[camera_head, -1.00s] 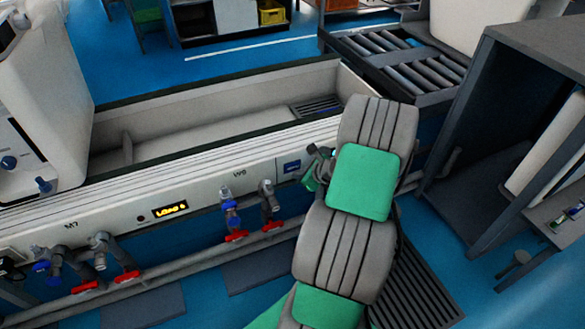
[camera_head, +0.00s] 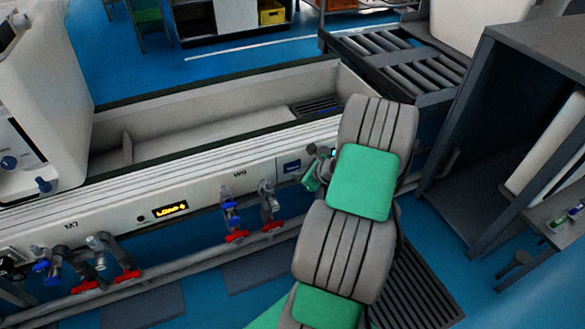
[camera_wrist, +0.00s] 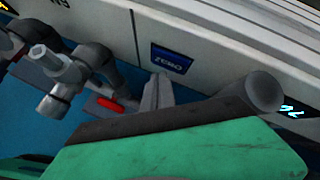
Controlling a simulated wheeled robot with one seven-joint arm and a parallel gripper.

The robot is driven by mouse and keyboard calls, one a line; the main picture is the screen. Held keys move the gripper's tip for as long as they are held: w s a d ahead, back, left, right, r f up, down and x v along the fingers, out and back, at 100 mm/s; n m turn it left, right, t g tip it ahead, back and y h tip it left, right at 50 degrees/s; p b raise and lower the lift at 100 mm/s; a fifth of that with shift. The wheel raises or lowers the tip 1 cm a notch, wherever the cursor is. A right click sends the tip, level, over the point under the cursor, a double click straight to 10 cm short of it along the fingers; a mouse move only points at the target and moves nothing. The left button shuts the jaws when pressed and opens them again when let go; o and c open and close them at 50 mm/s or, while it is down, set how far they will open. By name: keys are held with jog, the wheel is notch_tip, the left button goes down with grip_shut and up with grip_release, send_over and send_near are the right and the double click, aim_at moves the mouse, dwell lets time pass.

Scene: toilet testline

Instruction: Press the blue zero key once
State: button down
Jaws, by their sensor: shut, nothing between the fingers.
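The blue zero key (camera_head: 291,167) is a small dark-blue plate on the white front panel of the trough, just left of my arm. In the wrist view the key (camera_wrist: 170,61) shows plainly, with white lettering. My gripper (camera_wrist: 159,80) is shut and empty; its grey tips point up at the panel, close below the key. I cannot tell whether they touch the panel. In the head view my gripper (camera_head: 309,173) is small and partly hidden beside my arm, just right of the key.
An amber display (camera_head: 170,210) on the panel reads LOAD with a last character that is hard to read. Taps with blue parts and red handles (camera_head: 237,236) stick out below the panel on a grey pipe. A dark frame (camera_head: 480,130) stands at the right.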

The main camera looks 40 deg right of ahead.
dwell(0.3)
jog(key=shift+w+d, duration=0.1)
jog(key=shift+w, duration=0.25)
jog(key=shift+w+d, duration=0.1)
jog(key=shift+w, duration=0.3)
dwell(0.4)
jog(key=shift+s+p, duration=0.15)
jog(key=shift+p, duration=0.25)
jog(key=shift+s+a+p, duration=0.2)
jog(key=shift+s+p, duration=0.2)
jog(key=shift+s, duration=0.25)
jog(key=shift+s, duration=0.1)
jog(key=shift+s+a+p, duration=0.25)
jog(key=shift+s+p, duration=0.15)
jog(key=shift+s, duration=0.35)
jog(key=shift+s+a+p, duration=0.2)
jog(key=shift+s+p, duration=0.15)
jog(key=shift+s, duration=0.45)
jog(key=shift+s+a+p, duration=0.25)
jog(key=shift+s+p, duration=0.15)
jog(key=shift+s, duration=0.35)
